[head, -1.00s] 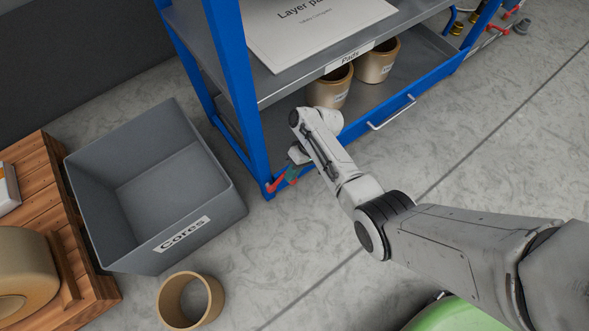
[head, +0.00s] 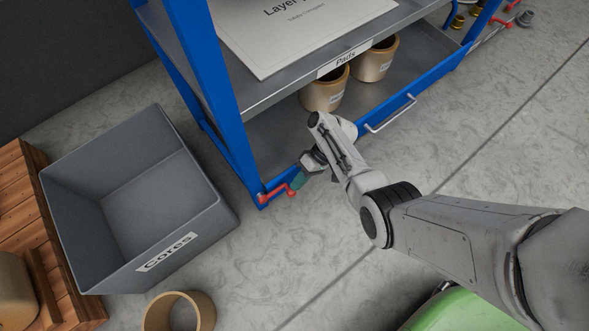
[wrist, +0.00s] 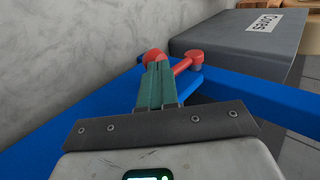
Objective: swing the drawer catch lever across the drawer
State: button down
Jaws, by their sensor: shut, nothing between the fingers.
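The red drawer catch lever (head: 276,195) sits at the left end of the blue-fronted drawer (head: 352,130), by the foot of the blue post. In the wrist view the lever (wrist: 185,65) runs from a round pivot at right to a red knob (wrist: 154,55) at left. My gripper (head: 296,183) is at the lever's free end, coming from the right. In the wrist view its teal fingers (wrist: 157,83) are shut together with nothing between them. Their tips overlap the knob and partly hide it; I cannot tell whether they touch it.
A grey bin labelled Cores (head: 205,222) stands left of the rack on the floor. A cardboard core (head: 205,306) stands in front of it. Two tan cores (head: 326,97) stand in the drawer. The drawer's handle (head: 391,114) sticks out.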

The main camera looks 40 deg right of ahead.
jog(key=shift+d+f, duration=0.15)
jog(key=shift+f, duration=0.2)
jog(key=shift+f, duration=0.1)
dwell(0.4)
jog(key=d+f+p+v, duration=0.1)
jog(key=p+v, duration=0.2)
jog(key=v, duration=0.9)
jog(key=shift+d+f, duration=0.25)
jog(key=shift+d, duration=0.25)
jog(key=shift+w, duration=0.1)
